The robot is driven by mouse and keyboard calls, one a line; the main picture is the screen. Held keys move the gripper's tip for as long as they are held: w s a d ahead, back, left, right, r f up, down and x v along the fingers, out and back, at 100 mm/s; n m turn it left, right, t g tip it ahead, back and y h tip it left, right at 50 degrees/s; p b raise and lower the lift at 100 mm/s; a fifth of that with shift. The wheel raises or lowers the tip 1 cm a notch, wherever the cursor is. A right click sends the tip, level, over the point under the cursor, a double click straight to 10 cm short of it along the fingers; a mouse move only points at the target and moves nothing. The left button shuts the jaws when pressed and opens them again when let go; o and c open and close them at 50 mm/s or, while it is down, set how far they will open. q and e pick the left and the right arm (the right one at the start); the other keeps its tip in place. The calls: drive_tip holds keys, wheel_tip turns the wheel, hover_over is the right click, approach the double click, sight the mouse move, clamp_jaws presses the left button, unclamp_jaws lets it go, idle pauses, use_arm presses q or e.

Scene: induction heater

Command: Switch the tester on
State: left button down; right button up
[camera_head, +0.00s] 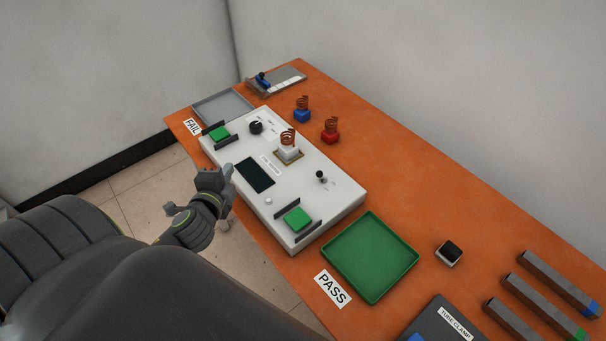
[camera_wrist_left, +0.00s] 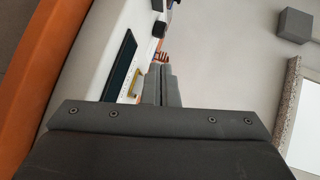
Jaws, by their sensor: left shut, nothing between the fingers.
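The tester is a white box (camera_head: 315,215) on the orange table, with a dark blank screen (camera_head: 255,175). On its top are a black round knob (camera_head: 256,127), a small black toggle switch (camera_head: 320,176) and a green button at each end, the near one (camera_head: 298,217) and the far one (camera_head: 220,133). A copper coil on a white base (camera_head: 288,152) stands in its middle. My left gripper (camera_head: 228,171) is shut and empty at the tester's front edge, beside the screen. Its closed fingers also show in the left wrist view (camera_wrist_left: 161,84), with the tester behind them. My right gripper is out of view.
A green tray (camera_head: 371,296) marked PASS lies right of the tester; a grey tray (camera_head: 222,105) marked FAIL lies at its far end. Blue-based (camera_head: 302,115) and red-based (camera_head: 331,136) coils stand behind it. Several dark bars lie at the right.

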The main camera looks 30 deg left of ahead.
use_arm(q)
drive_tip(key=w+d+r+m+t+h, duration=0.35)
drive_tip(key=r+m+h, duration=0.2)
drive_tip(key=m, duration=0.45)
drive_tip(key=d+f+m+g+h, duration=0.1)
drive_tip(key=m+g+h, duration=0.1)
drive_tip(key=m, duration=0.5)
drive_tip(key=d+f+m+g+h, duration=0.1)
drive_tip(key=m+g+h, duration=0.2)
drive_tip(key=m, duration=0.5)
drive_tip(key=s+d+f+m+g+h, duration=0.1)
drive_tip(key=m+g+h, duration=0.2)
drive_tip(key=m, duration=0.4)
drive_tip(key=shift+s+d+f+m, duration=0.1)
drive_tip(key=shift+d+m, duration=0.05)
drive_tip(key=shift+m, duration=0.15)
drive_tip(key=shift+s+a+f+m+g, duration=0.25)
drive_tip(key=shift+f+m, duration=0.15)
drive_tip(key=shift+m, duration=0.2)
